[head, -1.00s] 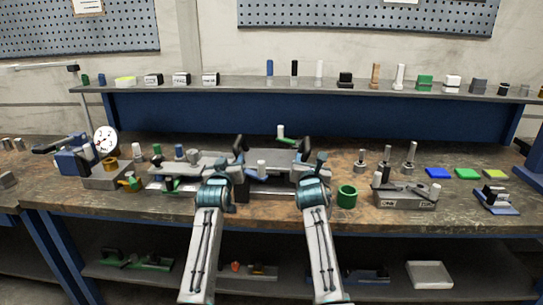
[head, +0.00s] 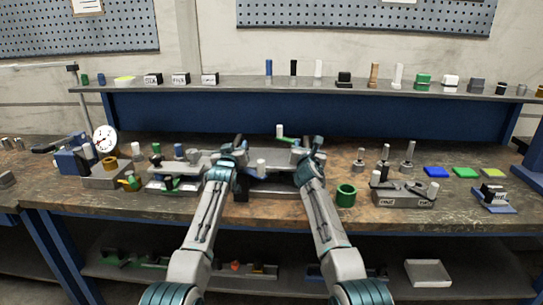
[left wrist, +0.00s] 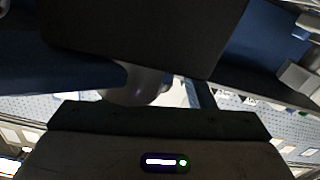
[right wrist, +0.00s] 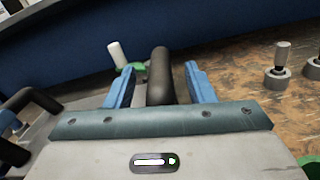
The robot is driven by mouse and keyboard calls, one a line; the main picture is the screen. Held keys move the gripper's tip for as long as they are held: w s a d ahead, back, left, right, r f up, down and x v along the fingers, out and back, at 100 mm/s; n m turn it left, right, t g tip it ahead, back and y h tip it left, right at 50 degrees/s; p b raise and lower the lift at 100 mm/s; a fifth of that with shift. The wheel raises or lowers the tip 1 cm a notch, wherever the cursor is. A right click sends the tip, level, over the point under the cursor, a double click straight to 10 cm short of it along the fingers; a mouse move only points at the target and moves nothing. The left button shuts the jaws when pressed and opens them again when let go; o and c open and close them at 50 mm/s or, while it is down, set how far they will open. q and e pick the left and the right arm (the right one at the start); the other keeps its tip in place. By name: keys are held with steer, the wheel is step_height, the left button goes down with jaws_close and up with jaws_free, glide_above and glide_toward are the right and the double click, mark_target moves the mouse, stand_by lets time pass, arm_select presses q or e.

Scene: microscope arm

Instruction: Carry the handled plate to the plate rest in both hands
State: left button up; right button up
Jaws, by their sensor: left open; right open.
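The handled plate (head: 268,155) is a grey plate near the middle of the bench, partly hidden by my grippers. Its right black handle (right wrist: 159,76) stands between the two blue fingers of my right gripper (right wrist: 160,82), which is open, with gaps on both sides. The other black handle (right wrist: 30,103) shows at the left edge of the right wrist view. My left gripper (head: 238,143) is open at the plate's left end. A large dark shape fills much of the left wrist view, so its fingers and contact are unclear. I cannot pick out the plate rest with certainty.
A green cup (head: 346,195) stands right of my right arm. A grey block with pegs (head: 404,199) is further right. A dial gauge (head: 105,139) and fixtures crowd the left. A raised shelf (head: 400,92) runs along the back.

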arm_select(q)
steer(key=shift+w, duration=0.8)
arm_select(e)
steer(key=shift+w, duration=0.8)
arm_select(q)
steer(key=shift+c, duration=0.4)
arm_select(e)
steer(key=shift+c, duration=0.4)
arm_select(q)
jaws_close()
arm_select(e)
jaws_close()
